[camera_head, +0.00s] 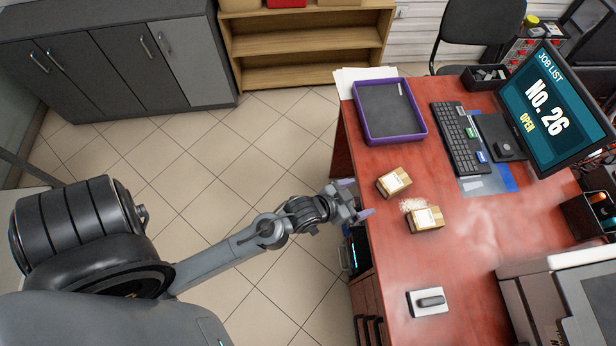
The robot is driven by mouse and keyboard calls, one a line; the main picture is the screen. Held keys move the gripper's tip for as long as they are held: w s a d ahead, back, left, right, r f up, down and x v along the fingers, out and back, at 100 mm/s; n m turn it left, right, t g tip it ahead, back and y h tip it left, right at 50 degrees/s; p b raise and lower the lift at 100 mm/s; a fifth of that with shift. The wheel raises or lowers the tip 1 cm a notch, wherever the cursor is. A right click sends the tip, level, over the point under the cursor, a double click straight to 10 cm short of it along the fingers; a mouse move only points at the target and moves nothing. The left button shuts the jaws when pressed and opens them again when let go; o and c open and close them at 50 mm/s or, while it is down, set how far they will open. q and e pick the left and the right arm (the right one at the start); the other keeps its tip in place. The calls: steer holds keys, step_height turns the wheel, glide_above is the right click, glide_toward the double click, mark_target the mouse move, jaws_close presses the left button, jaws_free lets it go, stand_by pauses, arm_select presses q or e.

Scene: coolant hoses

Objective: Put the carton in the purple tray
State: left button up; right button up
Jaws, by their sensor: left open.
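The purple tray (398,138) lies at the back left of the red desk, with a dark grey inside and a small light strip in it. Two small brown cartons with pale labels are on the desk in front of it. One carton (393,182) is nearer the tray. The other carton (426,219) lies slightly right and closer to me. My left gripper (358,199) is open and empty at the desk's left edge, left of both cartons and apart from them. My right gripper is not in view.
The red desk (465,270) has free room in its middle. A keyboard (459,139) and monitor (548,108) stand right of the tray. White paper (362,76) lies behind it. A white block with a grey top (428,302) is at the front; a printer (560,300) is front right.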

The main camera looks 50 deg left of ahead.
arm_select(q)
steer(key=s+g, duration=0.2)
steer(key=s, duration=0.3)
steer(key=s+a+r+g, duration=0.1)
steer(key=s+g, duration=0.2)
steer(key=s, duration=0.3)
steer(key=s+a+g+y, duration=0.1)
steer(key=s+g, duration=0.2)
steer(key=s, duration=0.3)
steer(key=shift+s+a+r, duration=0.1)
steer(key=shift+a+r, duration=0.05)
steer(key=shift+a, duration=0.1)
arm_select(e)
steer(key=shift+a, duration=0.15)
